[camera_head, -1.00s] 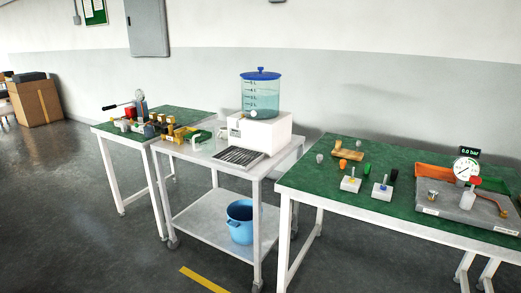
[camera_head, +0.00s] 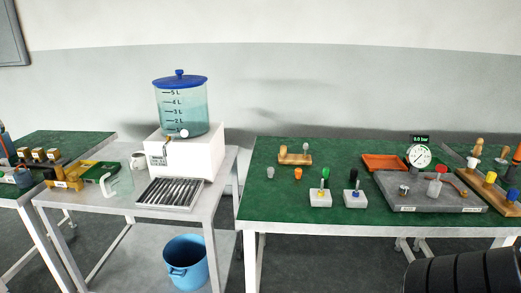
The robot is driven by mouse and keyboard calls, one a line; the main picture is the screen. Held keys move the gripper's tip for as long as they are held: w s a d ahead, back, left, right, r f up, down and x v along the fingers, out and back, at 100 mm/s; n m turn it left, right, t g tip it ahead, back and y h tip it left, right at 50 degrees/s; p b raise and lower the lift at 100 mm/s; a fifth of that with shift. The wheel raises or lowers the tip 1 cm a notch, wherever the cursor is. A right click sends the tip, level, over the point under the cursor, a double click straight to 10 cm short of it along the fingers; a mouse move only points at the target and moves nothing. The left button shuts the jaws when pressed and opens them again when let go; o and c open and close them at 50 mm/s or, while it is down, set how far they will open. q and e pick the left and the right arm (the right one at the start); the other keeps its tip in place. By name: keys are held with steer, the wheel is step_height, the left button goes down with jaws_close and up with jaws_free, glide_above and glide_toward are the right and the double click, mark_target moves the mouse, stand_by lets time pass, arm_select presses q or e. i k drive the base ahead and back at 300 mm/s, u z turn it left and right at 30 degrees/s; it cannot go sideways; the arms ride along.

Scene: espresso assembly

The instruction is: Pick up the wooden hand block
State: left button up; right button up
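A small wooden block (camera_head: 289,158), which looks like the wooden hand block, lies on the green top of the right table (camera_head: 270,209), near its back left. A small grey-topped knob (camera_head: 306,147) stands at its right end; I cannot tell whether it is on the block or behind it. Neither of my grippers is in view. A dark ribbed part, likely of my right arm, shows at the lower right corner, well away from the block.
Small grey and orange knobs (camera_head: 298,174) and two white blocks with pegs (camera_head: 320,198) stand in front of the wooden block. A grey plate with a gauge (camera_head: 419,156) is to the right. A cart with a water tank (camera_head: 181,112) stands left.

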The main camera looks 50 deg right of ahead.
mark_target(284, 158)
steer(key=i, duration=0.75)
steer(key=z, duration=2.75)
